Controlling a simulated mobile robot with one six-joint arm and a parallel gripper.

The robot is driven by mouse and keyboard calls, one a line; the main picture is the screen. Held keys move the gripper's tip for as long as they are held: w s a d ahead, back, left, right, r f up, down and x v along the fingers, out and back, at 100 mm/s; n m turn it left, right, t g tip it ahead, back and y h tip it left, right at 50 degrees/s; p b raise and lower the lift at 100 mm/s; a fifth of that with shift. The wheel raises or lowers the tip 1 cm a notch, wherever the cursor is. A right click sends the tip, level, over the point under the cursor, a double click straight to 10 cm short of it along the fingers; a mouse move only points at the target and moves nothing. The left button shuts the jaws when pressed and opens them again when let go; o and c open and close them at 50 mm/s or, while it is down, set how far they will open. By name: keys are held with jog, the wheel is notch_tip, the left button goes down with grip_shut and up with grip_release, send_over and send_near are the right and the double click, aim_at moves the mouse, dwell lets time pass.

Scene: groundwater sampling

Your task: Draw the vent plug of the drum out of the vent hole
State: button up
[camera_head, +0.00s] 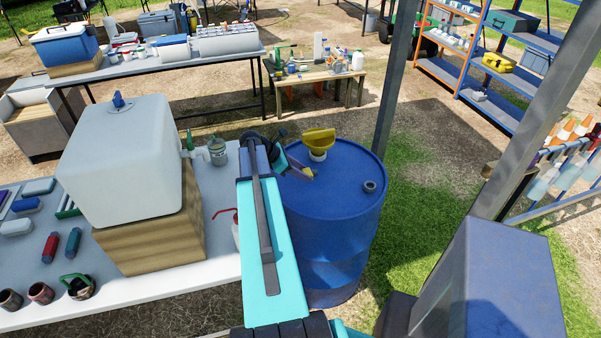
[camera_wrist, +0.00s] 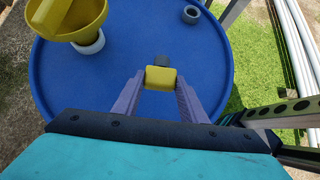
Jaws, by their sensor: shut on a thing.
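The blue drum (camera_head: 335,215) stands upright right of the white table; its top also fills the wrist view (camera_wrist: 120,85). My gripper (camera_wrist: 161,82) is over the drum top, its two fingers shut on a small yellow block, the vent plug (camera_wrist: 160,77). In the head view my gripper (camera_head: 303,172) and the plug are small and partly hidden by my arm. A small grey piece (camera_wrist: 161,60) shows just beyond the plug; I cannot tell whether it is the plug's stem or the vent hole's collar. The hole itself is not clearly seen, nor whether the plug sits in it.
A yellow funnel (camera_head: 319,139) stands in a white collar on the drum top, close to my gripper. A grey bung (camera_head: 369,187) is at the drum's right. A large white tank (camera_head: 125,160) stands left of my arm. A metal post (camera_head: 394,80) rises behind the drum.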

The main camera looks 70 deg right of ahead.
jog(key=shift+f, duration=0.1)
jog(key=shift+s+f+b, duration=0.1)
jog(key=shift+f+b, duration=2.35)
jog(key=shift+f, duration=0.75)
jog(key=o, duration=1)
jog(key=shift+b+v, duration=1.6)
jog(key=shift+v, duration=5.25)
